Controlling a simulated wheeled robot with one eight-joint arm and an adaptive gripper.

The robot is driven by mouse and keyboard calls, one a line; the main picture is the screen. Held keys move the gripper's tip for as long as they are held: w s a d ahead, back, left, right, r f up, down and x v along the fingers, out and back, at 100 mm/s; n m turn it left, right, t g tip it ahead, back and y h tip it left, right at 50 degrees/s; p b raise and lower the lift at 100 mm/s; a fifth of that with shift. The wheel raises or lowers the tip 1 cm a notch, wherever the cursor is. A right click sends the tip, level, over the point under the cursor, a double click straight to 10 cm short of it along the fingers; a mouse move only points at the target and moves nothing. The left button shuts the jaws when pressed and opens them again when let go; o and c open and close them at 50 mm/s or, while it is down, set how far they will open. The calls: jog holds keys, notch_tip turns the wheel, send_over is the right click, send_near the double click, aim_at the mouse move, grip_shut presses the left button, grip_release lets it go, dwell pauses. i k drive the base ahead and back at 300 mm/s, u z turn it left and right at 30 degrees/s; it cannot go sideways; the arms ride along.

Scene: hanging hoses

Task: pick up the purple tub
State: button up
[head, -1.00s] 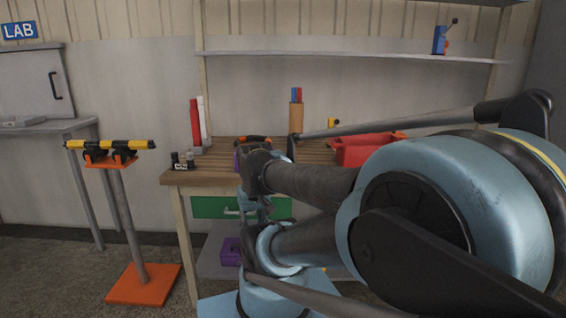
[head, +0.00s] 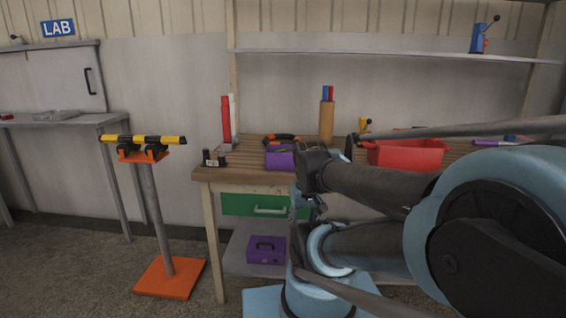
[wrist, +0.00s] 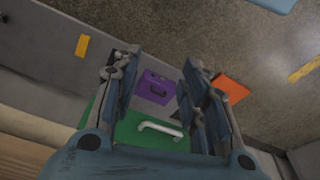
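The purple tub (head: 280,156) stands upright on the wooden bench top, toward its left part, in the head view. A purple box with a handle (wrist: 156,87) shows beyond and between the fingers. The tub is not seen in the wrist view.
The purple handled box (head: 266,250) sits on the low shelf. On the bench are a red bin (head: 408,154), a brown cylinder (head: 326,122), red and white tubes (head: 226,120) and a small black item (head: 214,158). An orange-based stand (head: 170,278) is at left.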

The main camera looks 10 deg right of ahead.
aim_at(274, 162)
jog(key=u, duration=1.1)
jog(key=k, duration=0.55)
jog(key=z, duration=1.6)
jog(key=i, duration=0.5)
jog(key=u, duration=0.05)
